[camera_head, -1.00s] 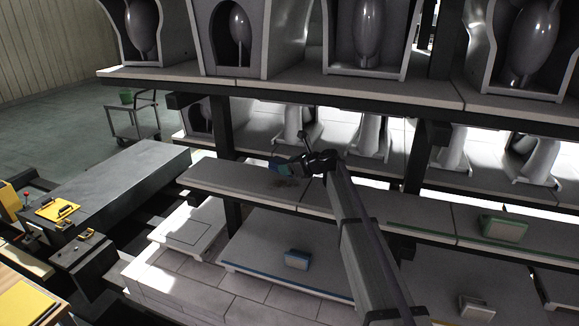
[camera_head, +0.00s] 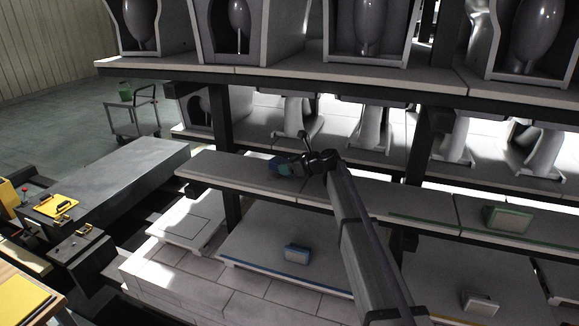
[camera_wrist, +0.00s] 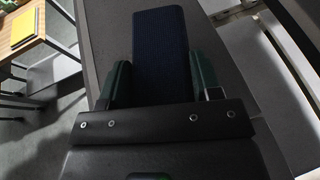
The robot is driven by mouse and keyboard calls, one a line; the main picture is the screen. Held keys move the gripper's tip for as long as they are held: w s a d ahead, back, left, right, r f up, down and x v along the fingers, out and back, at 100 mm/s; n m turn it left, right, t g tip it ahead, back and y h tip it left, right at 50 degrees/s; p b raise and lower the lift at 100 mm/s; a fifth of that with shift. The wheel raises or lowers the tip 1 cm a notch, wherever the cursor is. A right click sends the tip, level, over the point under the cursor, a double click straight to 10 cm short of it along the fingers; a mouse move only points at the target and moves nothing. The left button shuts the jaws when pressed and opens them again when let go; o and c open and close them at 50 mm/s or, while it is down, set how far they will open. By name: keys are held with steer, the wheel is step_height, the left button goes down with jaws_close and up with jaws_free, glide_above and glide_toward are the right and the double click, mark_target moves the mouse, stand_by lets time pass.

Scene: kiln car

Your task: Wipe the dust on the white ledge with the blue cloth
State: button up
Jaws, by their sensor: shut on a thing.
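My gripper (camera_head: 291,166) is low over the middle shelf, the pale ledge (camera_head: 225,168), left of the picture's centre. It is shut on the blue cloth (camera_head: 279,166), which looks like a folded pad. In the wrist view, the dark blue cloth (camera_wrist: 160,55) sits between the two dark green fingers (camera_wrist: 158,85) and extends past their tips over the grey ledge surface (camera_wrist: 225,90). The cloth appears at or very near the ledge; contact cannot be told. I cannot make out a clear dust patch now; the cloth and gripper may hide some of it.
Grey ceramic pieces stand on the upper shelf (camera_head: 300,71), above my arm. Black posts (camera_head: 429,145) rise beside it. A trolley (camera_head: 135,112) stands behind.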

mark_target(288, 182)
steer(key=s, duration=0.2)
steer(key=s+a, duration=0.1)
steer(key=s, duration=0.5)
steer(key=shift+a, duration=0.3)
steer(key=shift+w, duration=0.1)
steer(key=shift+f+b, duration=0.9)
steer(key=shift+b, duration=0.05)
stand_by(0.9)
steer(key=shift+w, duration=0.1)
steer(key=shift+w+d, duration=0.2)
steer(key=shift+w, duration=0.5)
steer(key=shift+w+d, duration=0.25)
steer(key=shift+w, duration=0.5)
steer(key=shift+w+d, duration=0.2)
steer(key=shift+w, duration=0.5)
steer(key=shift+w+d, duration=0.2)
steer(key=shift+w, duration=0.55)
steer(key=shift+w+d, duration=0.2)
steer(key=shift+w, duration=0.55)
steer(key=shift+w+d, duration=0.2)
steer(key=shift+w, duration=0.55)
